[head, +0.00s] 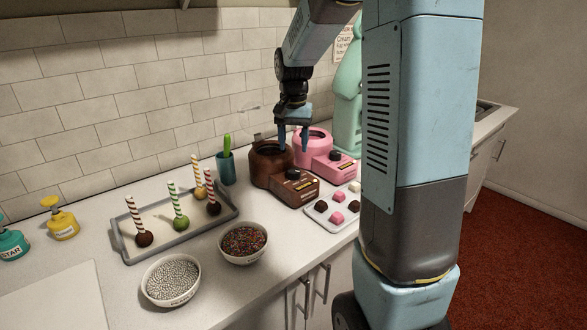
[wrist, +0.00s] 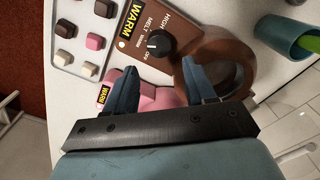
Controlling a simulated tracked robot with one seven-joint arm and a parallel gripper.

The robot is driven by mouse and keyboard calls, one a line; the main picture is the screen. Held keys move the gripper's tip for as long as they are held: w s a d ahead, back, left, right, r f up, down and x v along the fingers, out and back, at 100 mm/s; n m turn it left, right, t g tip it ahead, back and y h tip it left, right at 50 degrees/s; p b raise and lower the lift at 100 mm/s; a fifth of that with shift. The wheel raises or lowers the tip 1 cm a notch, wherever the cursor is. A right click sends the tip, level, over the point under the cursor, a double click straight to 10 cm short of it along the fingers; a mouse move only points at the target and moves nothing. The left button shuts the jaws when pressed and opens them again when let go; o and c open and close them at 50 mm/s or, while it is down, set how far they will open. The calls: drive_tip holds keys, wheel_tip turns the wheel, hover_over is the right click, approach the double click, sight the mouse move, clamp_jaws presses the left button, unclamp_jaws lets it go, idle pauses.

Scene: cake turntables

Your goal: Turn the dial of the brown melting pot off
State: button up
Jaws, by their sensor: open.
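The brown melting pot (head: 262,178) stands on the counter, with a black dial (head: 292,174) on its front box. In the wrist view, the dial (wrist: 161,43) is a round black knob beside small printed words, among them HIGH and MELT. A white mark shows on the knob's left side; I cannot tell which setting it points at. A yellow WARM label (wrist: 131,20) is nearby. My gripper (head: 293,138) is open and empty above the pots. In the wrist view its two fingertips (wrist: 158,78) are spread, with the dial beyond the gap between them.
A pink melting pot (head: 318,150) stands right beside the brown one. A tray of sweets (head: 340,215) lies in front. A teal cup (head: 226,170) with a green handle stands left of the brown pot. Cake pops on a grey tray (head: 128,255) and two sprinkle bowls (head: 222,257) stand further left.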

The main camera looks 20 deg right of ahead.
sight(293, 170)
wheel_tip(293, 170, down, 9)
drive_tip(key=shift+r, duration=0.2)
idle(0.3)
drive_tip(key=c, duration=0.8)
drive_tip(key=n, duration=0.5)
drive_tip(key=shift+r, duration=0.1)
drive_tip(key=shift+n, duration=2.4)
